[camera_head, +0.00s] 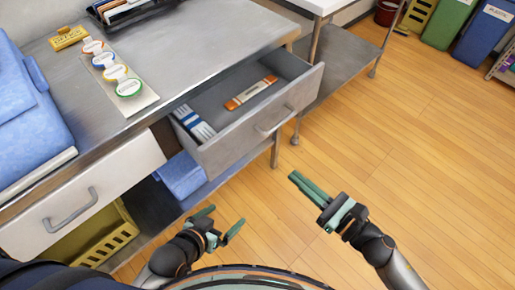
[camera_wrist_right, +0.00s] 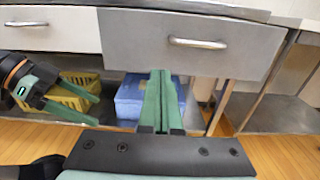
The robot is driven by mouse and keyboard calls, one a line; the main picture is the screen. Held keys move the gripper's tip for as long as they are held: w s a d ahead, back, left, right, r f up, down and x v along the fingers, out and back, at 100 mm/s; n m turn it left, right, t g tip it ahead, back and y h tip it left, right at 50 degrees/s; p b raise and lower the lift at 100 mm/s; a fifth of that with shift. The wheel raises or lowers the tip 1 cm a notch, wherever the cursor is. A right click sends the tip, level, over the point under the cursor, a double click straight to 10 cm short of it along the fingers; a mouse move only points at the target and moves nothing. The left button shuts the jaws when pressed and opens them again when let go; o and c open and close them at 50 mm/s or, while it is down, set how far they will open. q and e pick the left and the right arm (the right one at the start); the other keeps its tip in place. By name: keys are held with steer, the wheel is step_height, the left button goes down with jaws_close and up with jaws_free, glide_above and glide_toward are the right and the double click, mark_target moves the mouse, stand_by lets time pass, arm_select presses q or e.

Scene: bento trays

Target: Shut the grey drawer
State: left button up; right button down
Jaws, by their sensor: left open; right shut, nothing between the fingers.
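The grey drawer (camera_head: 232,143) is pulled out from under the metal counter in the head view. It holds an orange-and-white packet (camera_head: 251,93) and a blue-and-white packet (camera_head: 195,123). Its bar handle (camera_head: 276,121) is on the front, which also shows in the right wrist view (camera_wrist_right: 250,58). My right gripper (camera_head: 308,188) is shut and empty, in front of the drawer and apart from it. In the right wrist view its fingers (camera_wrist_right: 161,88) point toward the drawer front. My left gripper (camera_head: 222,219) is open and empty, below and left of the drawer in the picture.
A white drawer (camera_head: 115,182) to the left looks shut. Blue folded cloth (camera_head: 30,120) and a row of round labels (camera_head: 116,73) lie on the counter (camera_head: 190,50). A blue box (camera_head: 183,175) and yellow crate (camera_head: 110,238) stand below.

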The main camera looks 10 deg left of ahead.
mark_target(249, 137)
arm_select(q)
steer(key=shift+s+r+p, duration=0.15)
steer(key=shift+s+p, duration=0.05)
steer(key=shift+p, duration=0.15)
arm_select(e)
steer(key=x, duration=1.4)
arm_select(q)
steer(key=shift+w+a, duration=0.1)
steer(key=shift+a, duration=0.05)
arm_select(e)
steer(key=shift+a, duration=0.1)
